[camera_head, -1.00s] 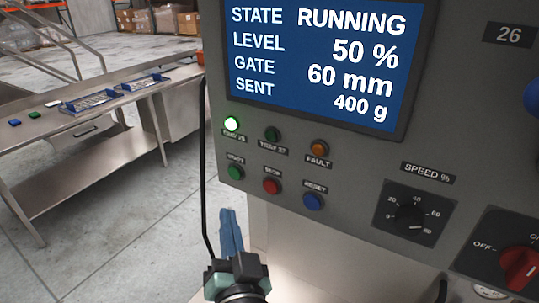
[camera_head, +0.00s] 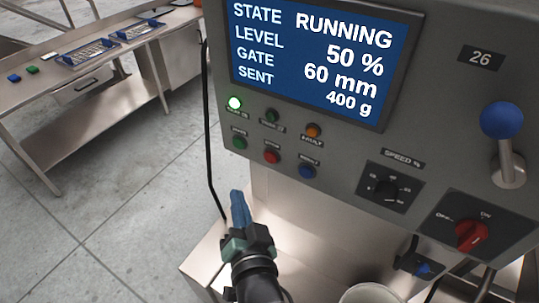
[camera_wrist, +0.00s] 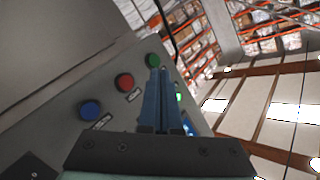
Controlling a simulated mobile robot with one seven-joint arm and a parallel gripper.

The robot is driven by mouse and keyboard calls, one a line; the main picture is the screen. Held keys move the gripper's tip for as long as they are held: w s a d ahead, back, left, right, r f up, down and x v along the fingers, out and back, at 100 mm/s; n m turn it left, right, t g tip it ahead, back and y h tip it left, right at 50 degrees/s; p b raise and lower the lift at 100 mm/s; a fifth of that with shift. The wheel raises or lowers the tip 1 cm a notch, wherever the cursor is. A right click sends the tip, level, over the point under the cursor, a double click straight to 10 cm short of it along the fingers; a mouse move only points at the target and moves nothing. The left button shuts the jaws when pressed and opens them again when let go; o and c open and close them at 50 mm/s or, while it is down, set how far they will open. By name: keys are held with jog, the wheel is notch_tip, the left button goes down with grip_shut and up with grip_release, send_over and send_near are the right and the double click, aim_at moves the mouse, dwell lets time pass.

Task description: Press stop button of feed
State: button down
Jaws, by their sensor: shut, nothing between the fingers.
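The red stop button (camera_head: 271,157) sits in the lower row of the grey control panel (camera_head: 345,150), between the green start button (camera_head: 239,143) and the blue reset button (camera_head: 307,172). The red button also shows in the wrist view (camera_wrist: 124,81), left of my fingers. My gripper (camera_head: 237,197) is shut and empty. In the head view its blue fingers point up, below and left of the red button and apart from it. In the wrist view the fingertips overlap the area just below the green button (camera_wrist: 152,60). The screen (camera_head: 310,60) reads RUNNING, 50 %, 60 mm, 400 g.
A green lamp (camera_head: 234,103) is lit above the buttons. A speed knob (camera_head: 386,190), a red rotary switch (camera_head: 470,236) and a blue-balled lever (camera_head: 502,120) are on the panel's right. A black cable (camera_head: 209,150) hangs at its left edge. A steel table (camera_head: 80,110) stands at left.

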aim_at(264, 156)
jog(key=shift+w+d, duration=0.1)
jog(key=w+d+b, duration=0.4)
jog(key=w+d, duration=0.1)
jog(key=w, duration=0.2)
dwell(2.2)
jog(key=shift+w+d+b, duration=0.25)
jog(key=shift+w+b, duration=0.05)
jog(key=shift+b, duration=0.1)
jog(key=shift+w+d, duration=0.25)
jog(key=shift+w, duration=0.1)
dwell(0.6)
dwell(0.3)
jog(key=shift+s+a, duration=0.5)
jog(key=shift+s, duration=0.2)
